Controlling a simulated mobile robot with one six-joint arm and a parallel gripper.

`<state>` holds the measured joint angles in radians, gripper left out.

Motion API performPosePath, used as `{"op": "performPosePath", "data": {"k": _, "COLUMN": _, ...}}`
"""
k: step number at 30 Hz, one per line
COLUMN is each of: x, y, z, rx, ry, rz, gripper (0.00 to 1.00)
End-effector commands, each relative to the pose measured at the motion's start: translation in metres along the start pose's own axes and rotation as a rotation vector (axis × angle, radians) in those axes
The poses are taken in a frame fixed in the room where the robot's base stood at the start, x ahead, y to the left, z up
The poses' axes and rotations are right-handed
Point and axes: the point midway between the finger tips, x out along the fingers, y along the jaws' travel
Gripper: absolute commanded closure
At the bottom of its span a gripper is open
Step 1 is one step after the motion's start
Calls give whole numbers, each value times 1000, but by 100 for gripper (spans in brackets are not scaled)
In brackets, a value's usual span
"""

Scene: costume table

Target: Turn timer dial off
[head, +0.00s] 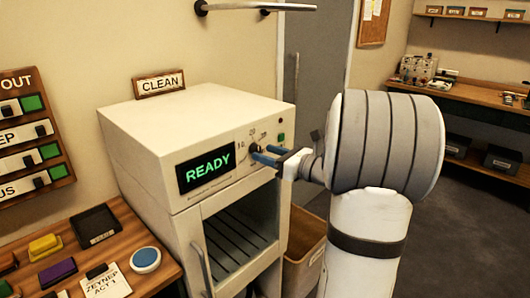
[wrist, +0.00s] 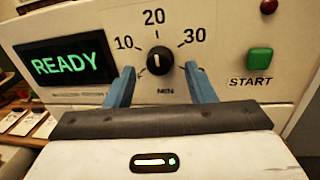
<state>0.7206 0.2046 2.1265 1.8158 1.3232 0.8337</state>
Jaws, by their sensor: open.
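The timer dial (wrist: 159,61) is a black round knob on the front panel of a cream cabinet (head: 160,135). Its short white mark points roughly up, toward the 20. The numbers 10, 20 and 30 are printed around it, with MIN below. My gripper (wrist: 160,69) is open, with its blue fingers to the left and right of the dial. No off mark can be made out.
A green START button (wrist: 260,61) is right of the dial, with a red lamp (wrist: 269,6) above it. A display (head: 206,167) reading READY is to the left. A wooden side table (head: 150,270) holds small items. A cardboard box (head: 305,255) stands beside the cabinet.

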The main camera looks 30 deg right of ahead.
Motion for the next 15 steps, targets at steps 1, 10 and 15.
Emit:
{"op": "performPosePath", "data": {"k": 1, "x": 6, "y": 1, "z": 0, "rx": 0, "ry": 1, "rz": 3, "gripper": 50}}
{"op": "performPosePath", "data": {"k": 10, "x": 15, "y": 0, "z": 0, "rx": 0, "ry": 1, "rz": 0, "gripper": 50}}
{"op": "performPosePath", "data": {"k": 15, "x": 15, "y": 0, "z": 0, "rx": -1, "ry": 1, "rz": -1, "gripper": 56}}
